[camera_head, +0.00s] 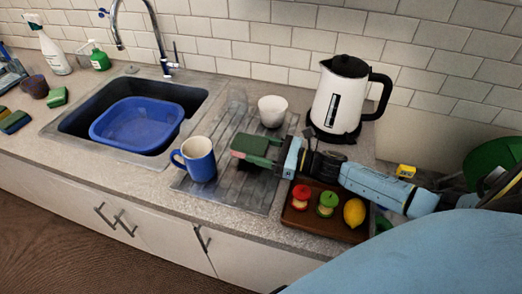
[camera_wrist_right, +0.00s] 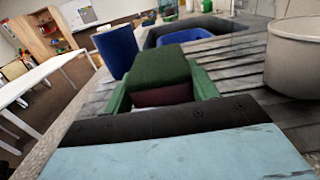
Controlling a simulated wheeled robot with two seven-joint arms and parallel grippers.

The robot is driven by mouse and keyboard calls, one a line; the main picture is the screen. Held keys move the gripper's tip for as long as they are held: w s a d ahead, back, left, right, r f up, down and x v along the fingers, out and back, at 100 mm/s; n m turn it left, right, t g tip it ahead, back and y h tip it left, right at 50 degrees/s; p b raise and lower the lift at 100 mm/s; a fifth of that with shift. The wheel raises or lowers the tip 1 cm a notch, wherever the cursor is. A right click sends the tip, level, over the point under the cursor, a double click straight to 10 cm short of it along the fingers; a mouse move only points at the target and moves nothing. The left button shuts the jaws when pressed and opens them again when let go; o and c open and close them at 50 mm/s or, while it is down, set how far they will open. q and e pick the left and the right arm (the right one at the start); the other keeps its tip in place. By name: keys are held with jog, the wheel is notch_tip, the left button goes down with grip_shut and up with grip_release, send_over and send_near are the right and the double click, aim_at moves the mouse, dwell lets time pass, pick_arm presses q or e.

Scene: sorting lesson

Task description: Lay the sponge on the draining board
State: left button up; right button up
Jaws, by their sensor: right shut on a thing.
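The sponge, green on one side and dark pink on the other, is between the fingers of my right gripper (camera_head: 262,150). It shows in the wrist view as a green block (camera_wrist_right: 162,68) with a dark red side below, between green fingers. My right gripper is shut on it. The grey ridged draining board (camera_head: 232,189) is beneath, right of the sink. The sponge is over the board; whether it touches it I cannot tell. My left gripper is not in view.
A blue mug (camera_head: 199,160) and a white bowl (camera_head: 272,111) stand on the board either side of the sponge. A kettle (camera_head: 340,100) stands behind my right arm. A wooden tray (camera_head: 322,232) with fruit pieces is in front. The sink holds a blue basin (camera_head: 135,125).

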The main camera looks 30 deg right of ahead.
jog(key=o, duration=1)
jog(key=shift+s+a+f, duration=0.15)
jog(key=shift+s+f, duration=0.15)
jog(key=shift+f, duration=0.5)
jog(key=shift+r, duration=0.1)
jog(key=shift+r+p, duration=0.3)
jog(key=shift+p, duration=0.05)
jog(key=shift+d+r, duration=0.15)
jog(key=shift+d, duration=0.05)
jog(key=v, duration=1.1)
jog(key=shift+d+r, duration=0.35)
jog(key=shift+r, duration=0.05)
